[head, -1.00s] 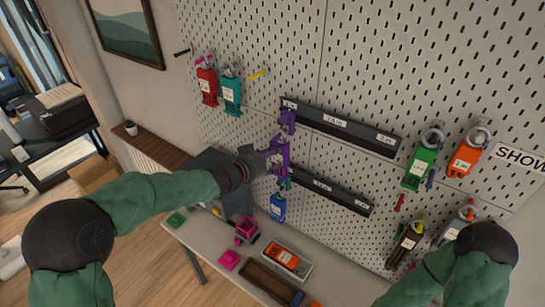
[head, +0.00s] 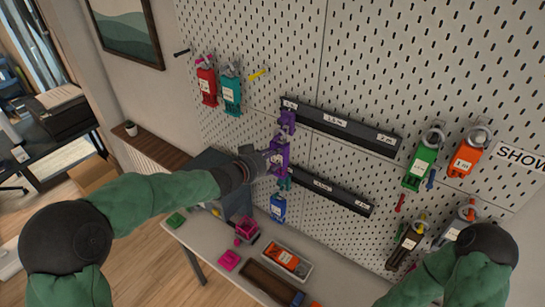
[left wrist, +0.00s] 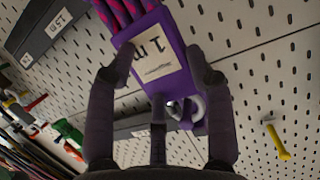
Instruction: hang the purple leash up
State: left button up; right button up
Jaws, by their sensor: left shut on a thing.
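The purple leash (head: 280,157) is upright in front of the pegboard, between two dark labelled rails. In the left wrist view its purple card (left wrist: 160,65) carries a white "1 m" label, with pink-and-purple cord at the top and a pale ring partly behind it. My left gripper (head: 268,158) is shut on this leash, with a finger on each side of the card. A smaller purple part (head: 287,121) shows just above it, by the upper rail. Whether the ring is on a peg is hidden. My right gripper is not in view.
Red (head: 206,85) and teal (head: 231,90) leashes hang upper left by a yellow peg (head: 257,74). A blue leash (head: 278,207) is below. Green (head: 419,167) and orange (head: 464,160) ones hang right. The table below holds a tray (head: 287,258) and pink items.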

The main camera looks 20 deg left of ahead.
pick_arm(q)
jog(key=shift+f, duration=0.2)
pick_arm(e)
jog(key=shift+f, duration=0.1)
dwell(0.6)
pick_arm(q)
jog(key=o, duration=1.6)
jog(key=p+v, duration=0.3)
jog(key=v, duration=0.3)
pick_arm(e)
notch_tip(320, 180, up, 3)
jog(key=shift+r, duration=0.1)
pick_arm(q)
jog(key=shift+f, duration=0.1)
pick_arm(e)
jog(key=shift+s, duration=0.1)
